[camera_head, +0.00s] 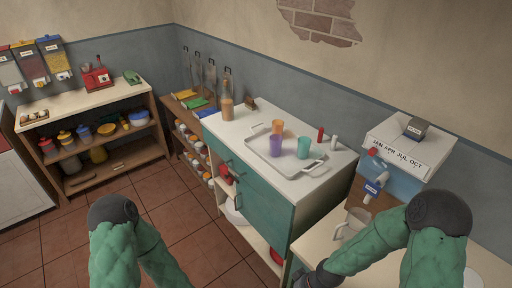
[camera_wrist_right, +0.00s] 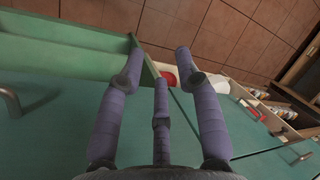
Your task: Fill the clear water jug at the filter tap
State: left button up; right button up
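The clear jug (camera_head: 352,223) stands upright on the lower counter at the right in the head view, partly behind my right arm. The filter unit with its blue tank (camera_head: 400,181) is behind it, and a white and blue tap (camera_head: 375,186) sticks out at its front. The level inside the jug is too small to tell. My right gripper (camera_wrist_right: 158,68) is open and empty in the right wrist view, in front of teal cabinet fronts and away from the jug. My left gripper is not in view; only my left arm shows.
A white tray (camera_head: 262,154) with purple, orange and teal cups sits on the teal cabinet's top. A brown bottle (camera_head: 227,104) stands at its back left. Tiled floor (camera_head: 185,215) is free to the left.

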jog(key=s+a+f+m, duration=0.2)
jog(key=s+f+m, duration=0.1)
jog(key=s+f, duration=0.3)
jog(key=shift+x, duration=1.05)
jog(key=shift+s, duration=0.1)
